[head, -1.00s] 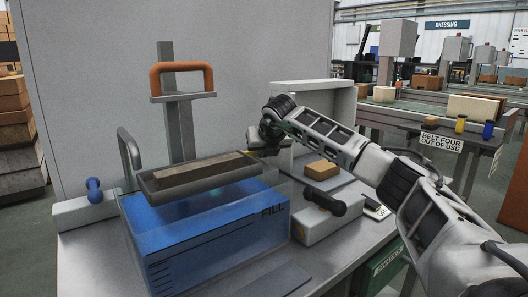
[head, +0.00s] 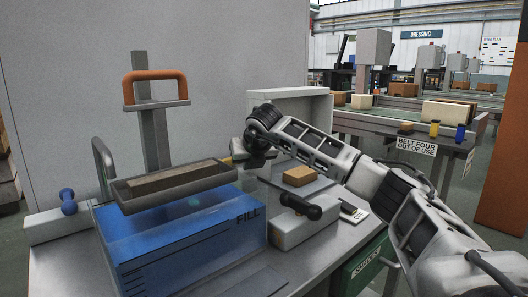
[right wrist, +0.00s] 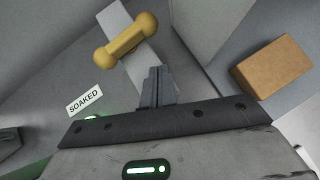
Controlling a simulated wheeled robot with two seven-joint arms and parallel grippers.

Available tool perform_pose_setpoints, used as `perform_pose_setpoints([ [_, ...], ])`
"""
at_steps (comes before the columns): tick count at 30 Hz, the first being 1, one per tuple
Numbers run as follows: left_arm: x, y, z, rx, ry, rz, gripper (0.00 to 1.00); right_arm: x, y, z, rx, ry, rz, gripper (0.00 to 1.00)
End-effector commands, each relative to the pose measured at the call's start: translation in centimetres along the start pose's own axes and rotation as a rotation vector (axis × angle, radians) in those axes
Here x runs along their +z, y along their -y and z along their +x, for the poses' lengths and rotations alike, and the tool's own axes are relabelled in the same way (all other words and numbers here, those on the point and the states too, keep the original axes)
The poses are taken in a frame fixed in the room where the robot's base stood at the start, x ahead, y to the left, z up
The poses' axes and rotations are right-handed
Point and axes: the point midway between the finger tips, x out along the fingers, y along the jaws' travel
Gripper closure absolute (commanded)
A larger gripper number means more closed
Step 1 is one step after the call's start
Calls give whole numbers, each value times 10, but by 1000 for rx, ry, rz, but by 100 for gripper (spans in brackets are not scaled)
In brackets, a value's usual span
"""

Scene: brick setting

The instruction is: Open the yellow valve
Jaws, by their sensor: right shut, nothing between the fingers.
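The yellow valve (right wrist: 125,40) shows in the right wrist view as a dumbbell-shaped handle lying slantwise across a pale grey block. My right gripper (right wrist: 157,72) is shut and empty, with its fingertips just below and right of the valve's right knob, and a gap shows between them in the picture. My left gripper is out of view.
A blue-handled valve (head: 68,201) stands at left and a black-handled valve (head: 295,207) at right. The dark tray (head: 180,196) holds a brick over the tank, below an orange handle (head: 155,80). A tan brick (right wrist: 272,67) and a SOAKED label (right wrist: 84,101) lie near the gripper.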

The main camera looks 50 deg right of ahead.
Motion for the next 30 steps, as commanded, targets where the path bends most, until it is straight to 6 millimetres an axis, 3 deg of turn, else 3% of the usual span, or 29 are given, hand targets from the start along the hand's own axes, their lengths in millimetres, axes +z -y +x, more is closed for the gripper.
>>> perform_pose_setpoints([
  [1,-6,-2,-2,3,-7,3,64,4,2,-16,1,6,0,100],
  [6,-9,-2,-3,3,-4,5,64,4,4,-55,0,5,0,100],
  [12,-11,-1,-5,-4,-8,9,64,3,6,-86,0,2,2,100],
  [18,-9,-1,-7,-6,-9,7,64,2,7,-97,-1,1,2,100],
  [30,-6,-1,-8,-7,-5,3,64,2,7,-97,-1,1,2,100],
])
